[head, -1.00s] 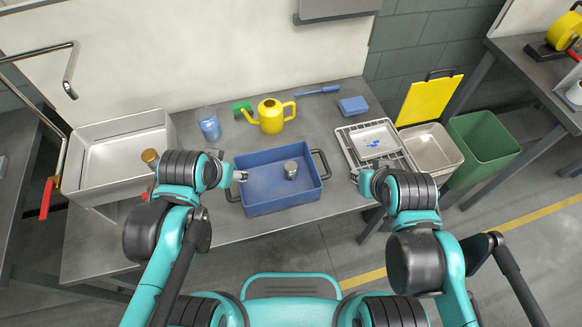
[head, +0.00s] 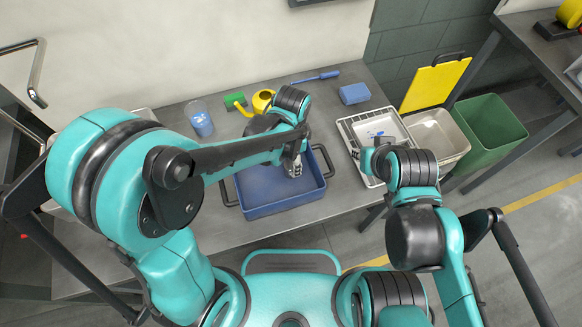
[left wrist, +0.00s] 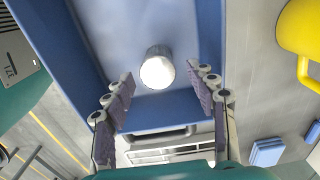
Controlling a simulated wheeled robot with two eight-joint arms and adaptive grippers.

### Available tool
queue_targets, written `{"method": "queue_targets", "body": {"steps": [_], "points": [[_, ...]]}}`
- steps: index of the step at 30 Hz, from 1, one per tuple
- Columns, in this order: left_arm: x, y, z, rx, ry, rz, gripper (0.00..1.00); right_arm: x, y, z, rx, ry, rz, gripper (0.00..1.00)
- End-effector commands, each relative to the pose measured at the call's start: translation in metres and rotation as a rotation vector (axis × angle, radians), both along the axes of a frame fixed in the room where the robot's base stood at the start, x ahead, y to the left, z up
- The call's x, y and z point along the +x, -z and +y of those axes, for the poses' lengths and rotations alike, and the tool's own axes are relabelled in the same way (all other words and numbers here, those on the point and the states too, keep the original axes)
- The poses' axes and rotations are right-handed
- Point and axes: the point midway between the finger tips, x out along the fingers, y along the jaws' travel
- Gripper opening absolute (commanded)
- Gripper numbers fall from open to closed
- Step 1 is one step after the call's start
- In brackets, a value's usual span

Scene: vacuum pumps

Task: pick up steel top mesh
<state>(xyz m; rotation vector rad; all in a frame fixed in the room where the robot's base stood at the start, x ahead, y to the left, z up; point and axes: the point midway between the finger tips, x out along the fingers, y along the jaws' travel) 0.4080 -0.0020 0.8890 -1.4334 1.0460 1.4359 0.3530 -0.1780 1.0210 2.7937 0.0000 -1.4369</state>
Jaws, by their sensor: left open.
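The steel top mesh (left wrist: 157,68) is a small pale metal cylinder standing in the blue tray (head: 284,208). In the left wrist view it is beyond and between the two spread fingers of my left gripper (left wrist: 163,95), which is open and apart from it. In the head view my left gripper (head: 293,164) reaches down over the tray's back half, and the mesh is hard to tell from the fingers. The tray also shows in the left wrist view (left wrist: 160,112). My right arm's end is near the wire rack, and its fingers are hidden.
A blue block (head: 354,93) and a white rack (head: 352,140) are to the right. A bin (head: 490,132) stands beyond the table.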

Motion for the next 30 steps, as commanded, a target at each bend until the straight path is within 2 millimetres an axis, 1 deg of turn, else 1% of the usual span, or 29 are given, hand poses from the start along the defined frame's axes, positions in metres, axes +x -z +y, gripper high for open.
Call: {"method": "queue_targets", "body": {"steps": [5, 7, 10, 13, 18, 20, 21, 23, 24, 30], "points": [[-0.002, 0.022, 0.001, 0.000, -0.002, -0.001, 0.57, 0.000, 0.014, 0.000, 0.000, 0.000, 0.000, 0.26], [-0.003, 0.034, 0.001, -0.001, -0.002, -0.001, 0.57, 0.000, 0.021, 0.000, 0.000, 0.000, 0.000, 0.26], [-0.003, 0.048, 0.001, -0.001, -0.002, -0.001, 0.57, 0.000, 0.027, 0.000, 0.000, 0.000, 0.000, 0.26], [-0.003, 0.052, 0.001, -0.001, -0.003, -0.001, 0.57, 0.000, 0.028, 0.000, 0.000, 0.000, 0.000, 0.26], [-0.003, 0.051, 0.001, -0.001, -0.003, -0.001, 0.57, 0.000, 0.026, 0.000, 0.000, 0.000, 0.000, 0.26], [-0.003, 0.051, 0.001, -0.001, -0.003, -0.001, 0.41, 0.000, 0.026, 0.000, 0.000, 0.000, 0.000, 0.26], [-0.003, 0.051, 0.001, -0.001, -0.003, -0.001, 0.30, 0.000, 0.026, 0.000, 0.000, 0.000, 0.000, 0.26], [-0.003, 0.051, 0.001, -0.001, -0.003, -0.001, 0.15, 0.000, 0.026, 0.000, 0.000, 0.000, 0.000, 0.26], [-0.003, 0.051, 0.001, -0.001, -0.003, -0.001, 0.04, 0.000, 0.026, 0.000, 0.000, 0.000, 0.000, 0.26], [-0.003, 0.051, 0.001, -0.001, -0.003, -0.001, 0.04, 0.000, 0.026, 0.000, 0.000, 0.000, 0.000, 0.26]]}}
